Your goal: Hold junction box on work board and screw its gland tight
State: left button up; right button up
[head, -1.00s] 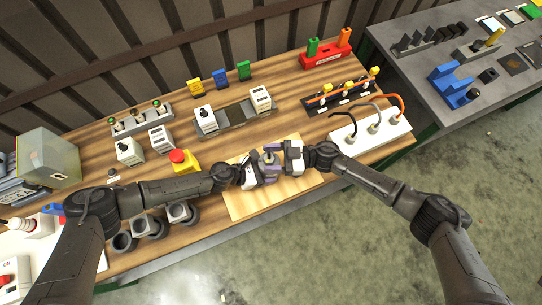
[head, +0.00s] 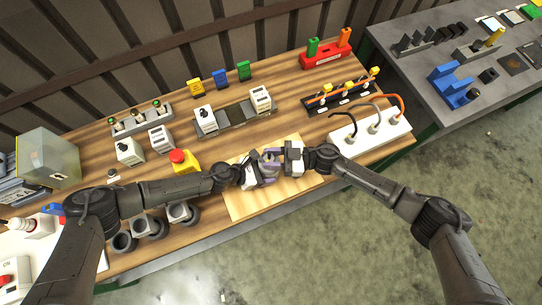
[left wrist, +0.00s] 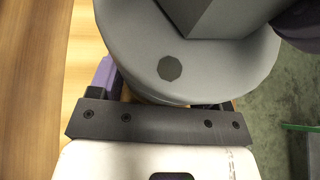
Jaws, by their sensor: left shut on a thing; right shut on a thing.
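The junction box (left wrist: 165,75) is a grey rounded body with a dark round spot, filling the upper middle of the left wrist view. A grey angular part (left wrist: 215,15) rises from its top, cut off by the frame edge; I cannot tell whether this is the gland. My left gripper (head: 264,166) is shut on the box over the pale work board (head: 240,206). My right gripper (head: 276,157) meets it from the right and is shut on a part at the box, likely the gland, which the purple fingers mostly hide in the head view.
A yellow block with a red button (head: 182,161) stands left of the board. A white block with cables (head: 372,130) stands to the right, close to my right arm. Grey round parts (head: 150,228) stand at the front left. The board's front right is bare.

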jog(key=shift+s+a+m+t+h, duration=0.1)
jog(key=shift+m+t+h, duration=0.45)
jog(key=shift+m+t, duration=1.15)
jog(key=shift+s+a+m+t+h, duration=0.1)
jog(key=shift+m+t+h, duration=0.7)
jog(key=shift+t, duration=1.6)
jog(key=shift+d+m, duration=0.1)
jog(key=shift+m, duration=0.3)
jog(key=o, duration=0.9)
jog(key=shift+o, duration=0.2)
jog(key=v, duration=1.2)
jog(key=shift+f, duration=0.2)
